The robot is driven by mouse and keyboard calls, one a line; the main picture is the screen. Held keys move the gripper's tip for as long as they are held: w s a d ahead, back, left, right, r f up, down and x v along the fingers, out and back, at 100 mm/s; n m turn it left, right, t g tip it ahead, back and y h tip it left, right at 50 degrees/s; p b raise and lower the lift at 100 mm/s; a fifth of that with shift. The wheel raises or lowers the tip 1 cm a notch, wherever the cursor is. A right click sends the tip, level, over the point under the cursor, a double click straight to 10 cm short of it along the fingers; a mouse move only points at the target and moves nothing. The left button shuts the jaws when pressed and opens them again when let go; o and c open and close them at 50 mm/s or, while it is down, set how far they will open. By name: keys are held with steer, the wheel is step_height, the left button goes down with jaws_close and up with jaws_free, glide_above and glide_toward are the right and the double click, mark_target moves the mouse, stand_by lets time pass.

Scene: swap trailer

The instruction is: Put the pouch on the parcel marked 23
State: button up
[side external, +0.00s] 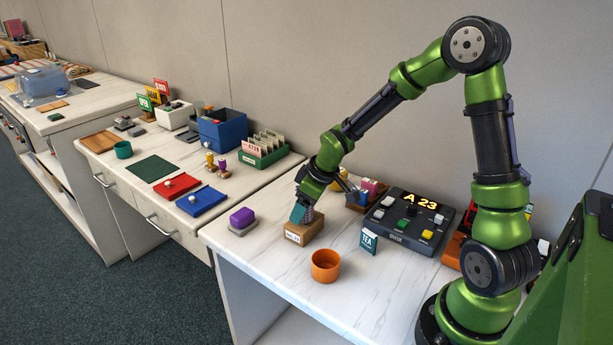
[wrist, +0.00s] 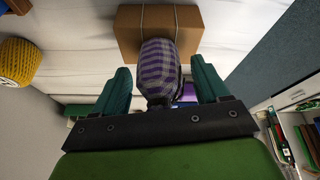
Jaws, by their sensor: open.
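The pouch (wrist: 158,62) is a rounded purple-and-grey checked bag with a gathered dark neck. In the wrist view it sits between the two teal fingers of my gripper (wrist: 157,88), with gaps on both sides, so the gripper is open around it. In the side view my gripper (side external: 302,212) points down over a brown cardboard parcel (side external: 305,236), and its fingers mostly hide the pouch. The pouch appears to be on the parcel's top; exact contact is hidden. The parcel has a white label, too small to read. It also shows in the wrist view (wrist: 130,32).
An orange cup (side external: 326,266) stands in front of the parcel. A teal card (side external: 369,241) and a dark console (side external: 408,220) showing "A 23" are to the right. A purple block on a grey base (side external: 242,220) is left. A gap separates this table from the left counter.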

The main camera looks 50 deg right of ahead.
steer(key=v, duration=1.1)
steer(key=s+a+r+m+t, duration=0.1)
steer(key=s+a+r+m, duration=0.2)
steer(key=s, duration=0.4)
steer(key=s+a+r+m+t+y, duration=0.1)
steer(key=s+a+r+m, duration=0.2)
steer(key=s+a+r, duration=0.2)
steer(key=s+a, duration=0.2)
steer(key=shift+a+m+t+y, duration=0.3)
steer(key=shift+m, duration=0.1)
